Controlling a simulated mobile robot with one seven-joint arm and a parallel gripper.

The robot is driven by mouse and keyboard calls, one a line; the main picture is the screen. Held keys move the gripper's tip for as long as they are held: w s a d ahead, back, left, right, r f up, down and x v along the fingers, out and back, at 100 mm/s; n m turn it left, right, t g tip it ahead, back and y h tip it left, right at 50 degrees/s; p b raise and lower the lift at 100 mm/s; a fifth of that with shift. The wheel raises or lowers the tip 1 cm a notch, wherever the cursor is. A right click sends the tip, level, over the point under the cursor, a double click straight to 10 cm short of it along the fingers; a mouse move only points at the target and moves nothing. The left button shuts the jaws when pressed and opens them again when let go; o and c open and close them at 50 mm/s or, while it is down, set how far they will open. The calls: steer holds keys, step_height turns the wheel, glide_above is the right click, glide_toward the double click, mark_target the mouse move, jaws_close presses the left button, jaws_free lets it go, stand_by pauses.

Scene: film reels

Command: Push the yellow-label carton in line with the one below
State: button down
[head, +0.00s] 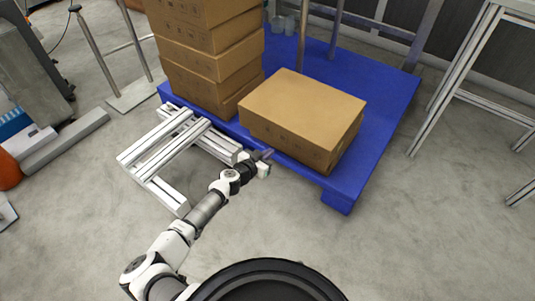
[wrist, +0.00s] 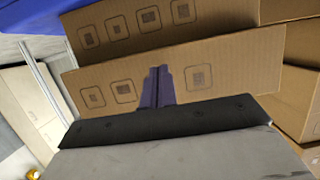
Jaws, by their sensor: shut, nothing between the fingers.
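A short stack on the blue pallet (head: 385,125) has an upper carton (head: 302,105) over a lower carton (head: 318,160). The upper one looks slightly offset from the lower. I cannot make out a yellow label on either. My gripper (head: 266,154) is shut and empty in front of the stack's near long side. In the wrist view my shut fingers (wrist: 157,86) point at a brown carton face (wrist: 226,72) with printed square symbols. A second carton face (wrist: 215,17) lies beyond its edge, toward the picture's top. I cannot tell whether the fingertips touch the carton.
A tall, uneven carton stack (head: 210,60) stands on the pallet's left. A white metal frame (head: 165,150) lies on the floor left of my gripper. Blue pallet surface is bare right of the short stack. A metal-legged table (head: 455,80) stands at the right.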

mark_target(279, 141)
steer(key=shift+w+d+b, duration=0.2)
steer(key=shift+w+d, duration=0.75)
steer(key=shift+w, duration=0.4)
steer(key=shift+w+d+b, duration=0.25)
steer(key=shift+w+d, duration=0.75)
steer(key=shift+w, duration=0.35)
steer(key=shift+w+d+b, duration=0.2)
steer(key=shift+w+d, duration=0.75)
steer(key=shift+w, duration=0.4)
steer(key=shift+f+p+v, duration=0.15)
steer(key=shift+p+v, duration=0.6)
steer(key=shift+f+p+v, duration=0.2)
steer(key=shift+p+v, duration=0.5)
steer(key=shift+v, duration=0.05)
steer(key=shift+s+a+p, duration=0.55)
steer(key=shift+s+p, duration=0.15)
steer(key=shift+p, duration=0.05)
steer(key=shift+s+a+p, duration=0.55)
steer(key=shift+s+p, duration=0.15)
steer(key=shift+s, duration=0.05)
steer(key=shift+s+a+f, duration=0.15)
steer(key=shift+s+a, duration=0.1)
steer(key=shift+s, duration=0.15)
steer(key=shift+p, duration=0.35)
step_height(279, 141, up, 6)
steer(key=p, duration=0.6)
steer(key=shift+p, duration=0.4)
